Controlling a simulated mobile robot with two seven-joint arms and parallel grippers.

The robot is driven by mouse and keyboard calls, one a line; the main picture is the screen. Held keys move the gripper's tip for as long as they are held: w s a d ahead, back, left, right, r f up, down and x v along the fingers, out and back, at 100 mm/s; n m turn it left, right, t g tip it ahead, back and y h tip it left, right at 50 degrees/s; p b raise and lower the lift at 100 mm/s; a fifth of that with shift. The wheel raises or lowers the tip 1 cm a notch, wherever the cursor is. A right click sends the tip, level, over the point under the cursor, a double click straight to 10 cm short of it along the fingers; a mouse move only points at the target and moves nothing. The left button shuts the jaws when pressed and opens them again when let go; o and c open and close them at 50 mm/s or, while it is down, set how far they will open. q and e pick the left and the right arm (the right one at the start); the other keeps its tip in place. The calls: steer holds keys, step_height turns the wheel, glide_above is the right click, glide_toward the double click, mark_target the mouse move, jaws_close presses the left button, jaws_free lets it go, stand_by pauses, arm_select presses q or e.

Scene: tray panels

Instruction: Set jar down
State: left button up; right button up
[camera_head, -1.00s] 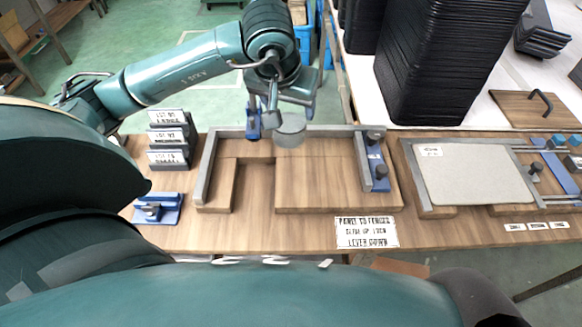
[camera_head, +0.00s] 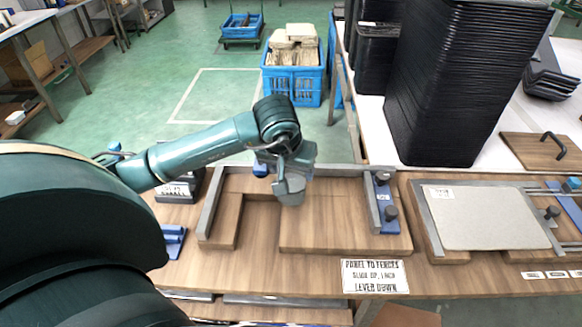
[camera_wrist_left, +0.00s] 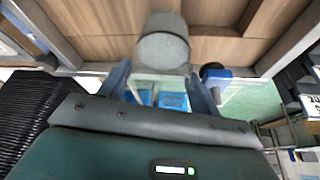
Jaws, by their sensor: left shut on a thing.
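The jar (camera_head: 291,193) is a small grey cylinder, also seen close up in the left wrist view (camera_wrist_left: 163,48). My left gripper (camera_head: 279,172) is shut on it, with its fingers on either side of it in the wrist view (camera_wrist_left: 160,82). The jar is at the wooden panel fixture (camera_head: 340,225), just in front of its grey back rail (camera_head: 338,171). I cannot tell whether the jar touches the wood. My right gripper is not in view.
A knobbed blue clamp (camera_head: 384,205) stands at the fixture's right end. Label holders (camera_head: 180,188) are partly hidden behind my left arm. A second fixture with a pale panel (camera_head: 485,217) and a tall black tray stack (camera_head: 455,85) are to the right. The fixture's front wood is clear.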

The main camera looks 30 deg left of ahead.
arm_select(q)
steer(key=shift+f, duration=0.15)
steer(key=o, duration=1.4)
